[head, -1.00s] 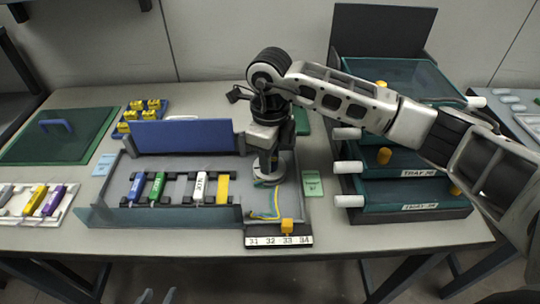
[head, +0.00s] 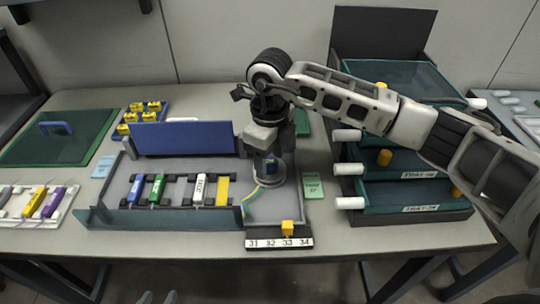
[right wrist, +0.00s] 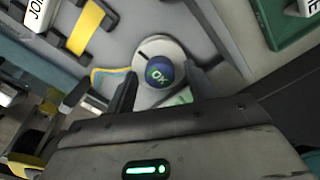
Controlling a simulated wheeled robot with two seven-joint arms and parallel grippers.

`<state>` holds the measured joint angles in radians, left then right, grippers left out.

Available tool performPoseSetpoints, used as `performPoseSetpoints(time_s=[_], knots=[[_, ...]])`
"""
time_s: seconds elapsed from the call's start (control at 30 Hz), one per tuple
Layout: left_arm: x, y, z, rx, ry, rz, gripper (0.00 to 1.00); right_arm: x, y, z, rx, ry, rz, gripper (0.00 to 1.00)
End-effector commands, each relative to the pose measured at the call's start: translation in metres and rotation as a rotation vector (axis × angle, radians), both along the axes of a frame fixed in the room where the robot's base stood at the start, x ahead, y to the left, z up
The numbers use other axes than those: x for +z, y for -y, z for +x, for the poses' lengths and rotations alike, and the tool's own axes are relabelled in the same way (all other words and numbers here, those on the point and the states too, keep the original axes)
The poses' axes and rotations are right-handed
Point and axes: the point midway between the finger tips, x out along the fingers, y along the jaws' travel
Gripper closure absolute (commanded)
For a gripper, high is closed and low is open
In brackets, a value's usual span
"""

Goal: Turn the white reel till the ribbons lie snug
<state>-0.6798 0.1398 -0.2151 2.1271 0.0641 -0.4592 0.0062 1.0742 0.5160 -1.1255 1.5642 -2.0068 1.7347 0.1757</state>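The white reel (right wrist: 163,94) sits flat in the tray's right bay, with a round blue knob (right wrist: 159,72) at its centre that shows a green "OK". It also shows in the head view (head: 274,181). Thin yellow and blue ribbons (head: 250,196) run to the reel's left side and lie close to it. My right gripper (right wrist: 162,82) is over the reel, its fingers apart on either side of the knob, with a gap seen. Only the fingertips of my left gripper (head: 157,297) show at the bottom edge, apart and empty.
Left of the reel are labelled blue, green and white holders and a yellow strip (head: 223,190). A yellow block (head: 287,228) stands by the number strip (head: 279,243). Stacked trays with white handles (head: 349,169) rise on the right. A green card (head: 313,186) lies between.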

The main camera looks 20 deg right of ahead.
Motion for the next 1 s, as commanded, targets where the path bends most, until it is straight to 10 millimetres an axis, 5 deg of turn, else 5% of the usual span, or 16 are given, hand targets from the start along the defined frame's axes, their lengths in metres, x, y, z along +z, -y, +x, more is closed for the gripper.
performPoseSetpoints(time_s=[0.37, 0.8, 1.0], knots=[[-0.002, 0.0, 0.0, -0.001, -0.001, 0.0, 0.64, 0.016, 0.0, 0.001, 0.0, 0.003, 0.001, 0.46], [-0.003, 0.001, 0.001, 0.0, 0.005, -0.01, 0.64, 0.118, 0.0, 0.001, 0.001, 0.005, 0.0, 0.46], [-0.003, 0.001, 0.0, 0.0, 0.004, -0.011, 0.64, 0.149, 0.0, 0.0, -0.001, 0.001, 0.0, 0.46]])
